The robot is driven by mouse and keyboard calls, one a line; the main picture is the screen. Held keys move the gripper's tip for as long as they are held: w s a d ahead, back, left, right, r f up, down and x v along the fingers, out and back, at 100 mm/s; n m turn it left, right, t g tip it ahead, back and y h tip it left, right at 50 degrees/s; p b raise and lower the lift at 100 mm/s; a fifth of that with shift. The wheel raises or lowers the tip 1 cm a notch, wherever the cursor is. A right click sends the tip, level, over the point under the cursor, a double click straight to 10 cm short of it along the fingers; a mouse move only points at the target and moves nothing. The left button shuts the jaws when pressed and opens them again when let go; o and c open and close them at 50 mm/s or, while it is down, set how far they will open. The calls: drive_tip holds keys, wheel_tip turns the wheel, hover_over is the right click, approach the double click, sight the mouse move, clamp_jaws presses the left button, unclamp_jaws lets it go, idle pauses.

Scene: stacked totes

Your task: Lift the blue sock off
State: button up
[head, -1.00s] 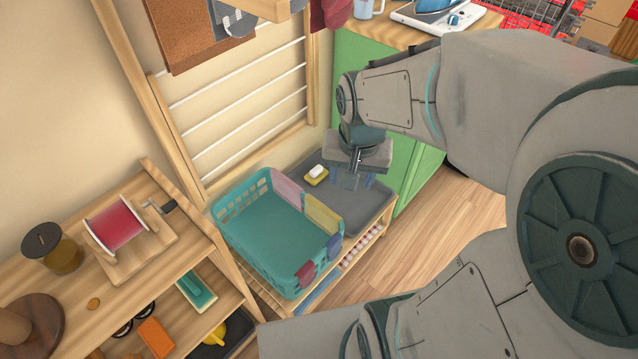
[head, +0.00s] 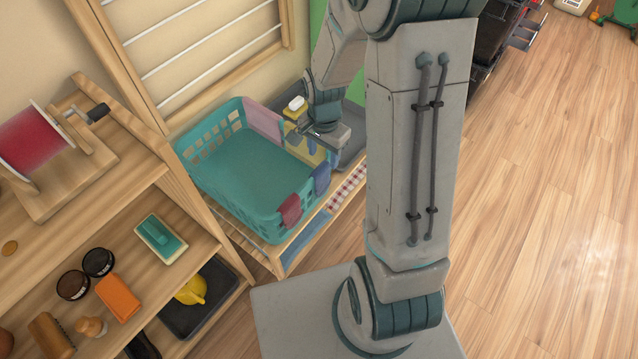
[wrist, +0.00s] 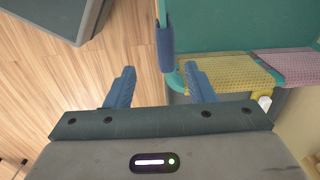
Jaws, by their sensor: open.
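The blue sock (head: 322,178) hangs over the near right rim of the teal laundry basket (head: 240,204). In the wrist view the blue sock (wrist: 166,45) drapes over the edge of the teal basket (wrist: 225,22), just beyond the space between my fingers. My gripper (head: 313,147) is above the basket's right side, beside the yellow cloth and short of the sock. In the wrist view my gripper (wrist: 158,82) is open, with nothing between its blue fingers. My own arm covers part of the area right of the basket.
A yellow cloth (wrist: 232,78) and a pink cloth (head: 264,120) hang on the rim near the sock. A dark red sock (head: 290,211) hangs nearby. A white soap (head: 296,103) lies behind the gripper. Wooden shelves stand at left; open floor (head: 540,200) is at right.

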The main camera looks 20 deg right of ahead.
sight(323, 169)
wheel_tip(323, 169, down, 5)
drive_tip(key=shift+r+b, duration=0.1)
drive_tip(key=shift+b, duration=0.5)
drive_tip(key=f+b, duration=0.1)
drive_tip(key=f, duration=0.2)
drive_tip(key=f+b, duration=0.1)
drive_tip(key=f, duration=0.1)
drive_tip(key=shift+w+a+f+b, duration=0.15)
drive_tip(key=shift+w+a+b, duration=0.05)
drive_tip(key=shift+a+b, duration=0.15)
drive_tip(key=c, duration=1)
